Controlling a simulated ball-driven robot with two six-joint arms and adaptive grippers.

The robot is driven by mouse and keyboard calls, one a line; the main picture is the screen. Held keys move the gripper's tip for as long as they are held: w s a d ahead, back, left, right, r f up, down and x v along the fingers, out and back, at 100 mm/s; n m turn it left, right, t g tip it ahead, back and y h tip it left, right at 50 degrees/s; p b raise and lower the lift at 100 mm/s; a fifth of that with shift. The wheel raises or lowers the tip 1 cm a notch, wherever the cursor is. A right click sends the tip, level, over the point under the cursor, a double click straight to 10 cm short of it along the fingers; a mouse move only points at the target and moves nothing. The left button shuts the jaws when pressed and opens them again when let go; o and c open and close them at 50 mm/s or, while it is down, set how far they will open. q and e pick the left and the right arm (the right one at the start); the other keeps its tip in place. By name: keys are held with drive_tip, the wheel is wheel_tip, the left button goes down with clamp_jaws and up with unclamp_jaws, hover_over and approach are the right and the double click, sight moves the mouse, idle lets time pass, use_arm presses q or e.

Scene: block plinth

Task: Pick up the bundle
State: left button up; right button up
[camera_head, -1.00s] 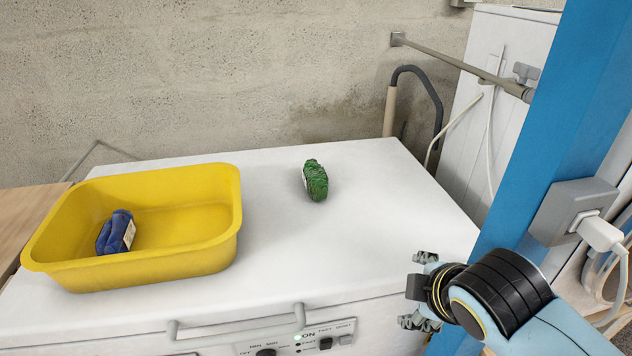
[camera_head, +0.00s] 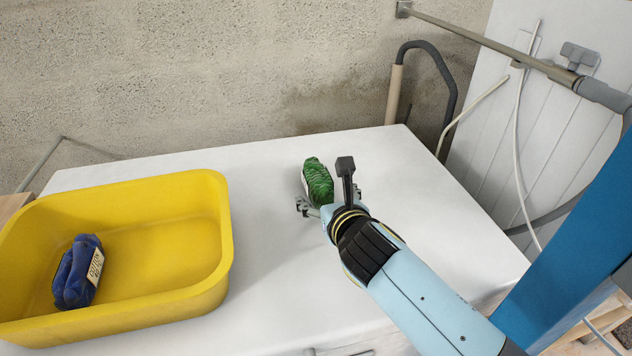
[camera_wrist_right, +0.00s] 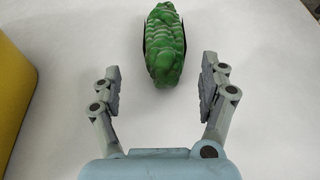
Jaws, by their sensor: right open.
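A green bundle (camera_head: 318,181) with a ridged surface lies on the white machine top in the head view. In the right wrist view the green bundle (camera_wrist_right: 164,46) lies ahead of my fingertips, in line with the gap between them. My right gripper (camera_head: 331,203) is just in front of the bundle, and its lower end is partly covered by the wrist. The wrist view shows my right gripper (camera_wrist_right: 160,78) open and empty, one finger to each side. A blue bundle (camera_head: 78,272) with a pale label lies in the yellow tub (camera_head: 222,235). My left gripper is not in view.
The white top (camera_head: 270,250) is clear around the green bundle. The yellow tub's edge (camera_wrist_right: 18,85) shows at the left of the wrist view. A concrete wall (camera_head: 200,70) rises behind, and a blue post (camera_head: 575,265) stands at the right.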

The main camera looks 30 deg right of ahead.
sight(322, 191)
drive_tip(key=shift+w+d+f, duration=0.15)
drive_tip(key=shift+w+f, duration=0.05)
drive_tip(key=shift+w, duration=0.25)
drive_tip(key=x, duration=0.1)
drive_tip(key=b+x, duration=0.1)
drive_tip(key=x, duration=0.2)
drive_tip(key=shift+w+d+f+b, duration=0.1)
drive_tip(key=shift+d+f+b, duration=0.1)
drive_tip(key=shift+d+b, duration=0.15)
drive_tip(key=shift+w+f, duration=0.15)
drive_tip(key=shift+w, duration=0.2)
drive_tip(key=shift+c, duration=1.2)
drive_tip(key=c, duration=1.1)
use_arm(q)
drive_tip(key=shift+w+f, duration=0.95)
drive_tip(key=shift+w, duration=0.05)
use_arm(e)
drive_tip(key=shift+r, duration=0.2)
